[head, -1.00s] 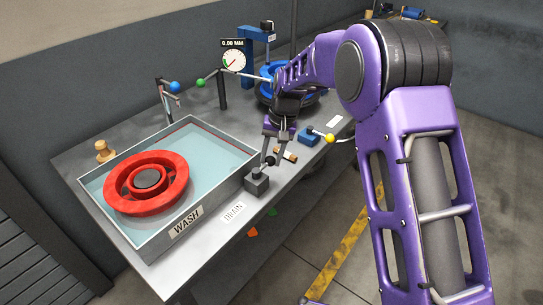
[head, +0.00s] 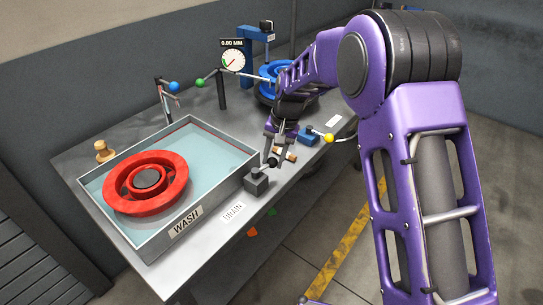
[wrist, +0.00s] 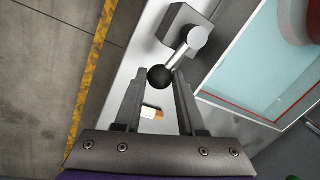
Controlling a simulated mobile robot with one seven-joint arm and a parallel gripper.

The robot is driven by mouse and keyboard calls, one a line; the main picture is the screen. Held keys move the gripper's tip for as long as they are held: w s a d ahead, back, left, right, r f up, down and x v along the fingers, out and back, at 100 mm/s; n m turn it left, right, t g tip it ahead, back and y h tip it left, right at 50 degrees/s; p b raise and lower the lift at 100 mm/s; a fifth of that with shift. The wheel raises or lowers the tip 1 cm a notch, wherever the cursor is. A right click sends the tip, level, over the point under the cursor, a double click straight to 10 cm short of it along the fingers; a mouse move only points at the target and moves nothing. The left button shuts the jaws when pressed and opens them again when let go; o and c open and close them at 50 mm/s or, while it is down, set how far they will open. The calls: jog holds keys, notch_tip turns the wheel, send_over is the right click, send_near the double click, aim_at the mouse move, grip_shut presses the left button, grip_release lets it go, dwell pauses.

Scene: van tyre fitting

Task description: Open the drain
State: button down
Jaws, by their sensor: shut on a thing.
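The drain lever is a short metal rod on a dark grey block (head: 256,182), beside the front right corner of the wash basin. Its black ball knob (head: 272,163) leans right, towards my gripper. In the wrist view the knob (wrist: 160,77) sits between my fingertips, with the rod (wrist: 178,54) running up to the block. My gripper (head: 273,155) is shut on the knob from above. A white DRAIN label (head: 233,212) lies on the bench in front of the block. The wash basin (head: 217,199) holds bluish water and a red wheel (head: 146,183).
A blue block with a yellow-knobbed lever (head: 328,138) is right of my gripper. A small tan-and-white piece (wrist: 152,112) lies on the bench near my fingers. Behind stand a dial gauge (head: 233,58) and a blue wheel (head: 270,72).

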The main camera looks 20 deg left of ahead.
jog(key=m, duration=0.1)
jog(key=s+d+m, duration=0.1)
jog(key=shift+d+r+m, duration=0.1)
jog(key=shift+r+m, duration=0.05)
jog(key=shift+m, duration=0.15)
jog(key=m, duration=0.1)
jog(key=s+d+m+t+p, duration=0.1)
jog(key=m, duration=0.1)
jog(key=shift+s+m, duration=0.3)
jog(key=shift+s+d+m+t+h+p, duration=0.2)
jog(key=shift+s+m+p, duration=0.35)
jog(key=shift+m, duration=0.35)
jog(key=shift+s+d+m+t+h+p, duration=0.1)
jog(key=shift+s+m+h+p, duration=0.2)
jog(key=shift+m+p, duration=0.5)
jog(key=shift+s+m, duration=0.15)
jog(key=shift+m, duration=0.15)
jog(key=c, duration=0.8)
grip_release()
jog(key=s+r, duration=0.1)
jog(key=r, duration=0.4)
jog(key=d+r+p, duration=0.1)
jog(key=r, duration=0.5)
jog(key=s+d+r, duration=0.1)
jog(key=r, duration=0.5)
jog(key=shift+s, duration=0.3)
jog(key=shift+f, duration=0.1)
